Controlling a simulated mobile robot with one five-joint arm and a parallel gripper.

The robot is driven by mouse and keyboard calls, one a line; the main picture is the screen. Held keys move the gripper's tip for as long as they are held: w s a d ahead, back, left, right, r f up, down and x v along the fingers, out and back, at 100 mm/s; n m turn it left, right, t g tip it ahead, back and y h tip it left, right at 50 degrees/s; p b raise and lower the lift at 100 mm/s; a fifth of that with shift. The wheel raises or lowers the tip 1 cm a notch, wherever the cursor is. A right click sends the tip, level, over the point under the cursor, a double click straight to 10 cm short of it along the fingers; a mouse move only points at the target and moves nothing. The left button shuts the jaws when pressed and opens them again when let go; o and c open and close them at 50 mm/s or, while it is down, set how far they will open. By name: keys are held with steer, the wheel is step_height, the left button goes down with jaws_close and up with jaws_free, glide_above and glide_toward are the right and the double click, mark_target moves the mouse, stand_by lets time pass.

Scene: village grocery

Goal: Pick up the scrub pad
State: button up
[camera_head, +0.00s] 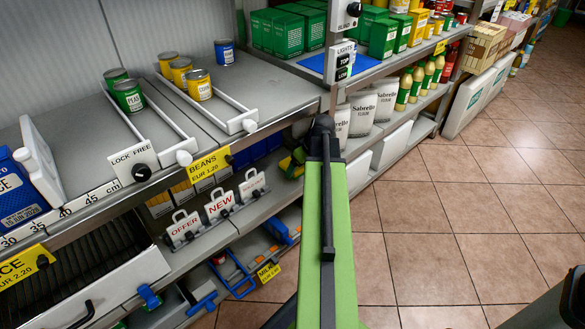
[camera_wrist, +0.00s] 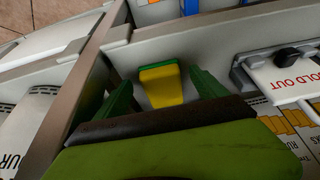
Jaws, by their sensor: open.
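The scrub pad (camera_wrist: 163,88) is a small block with a yellow body and a green top edge, seen in the wrist view on a pale shelf surface. My gripper (camera_wrist: 159,78) has its two green fingers apart, one on each side of the pad. The pad shows between the fingers, and I cannot tell whether either finger touches it. In the head view, a small yellow and green patch (camera_head: 291,164) shows beside the end of my arm, where pad and finger are hard to tell apart.
In the head view, white flour bags (camera_head: 362,113) stand right of my arm. Shelf edges lie close; tiled floor (camera_head: 450,220) is clear.

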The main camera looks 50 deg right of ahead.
mark_target(283, 165)
steer(key=w, duration=0.5)
steer(key=shift+d, duration=0.25)
steer(key=shift+s+f+b, duration=0.1)
steer(key=shift+f+b, duration=0.65)
steer(key=shift+a+r, duration=0.1)
steer(key=shift+r, duration=0.1)
steer(key=c, duration=1.6)
steer(key=shift+o, duration=0.2)
steer(key=shift+r+p, duration=0.15)
steer(key=shift+p, duration=0.2)
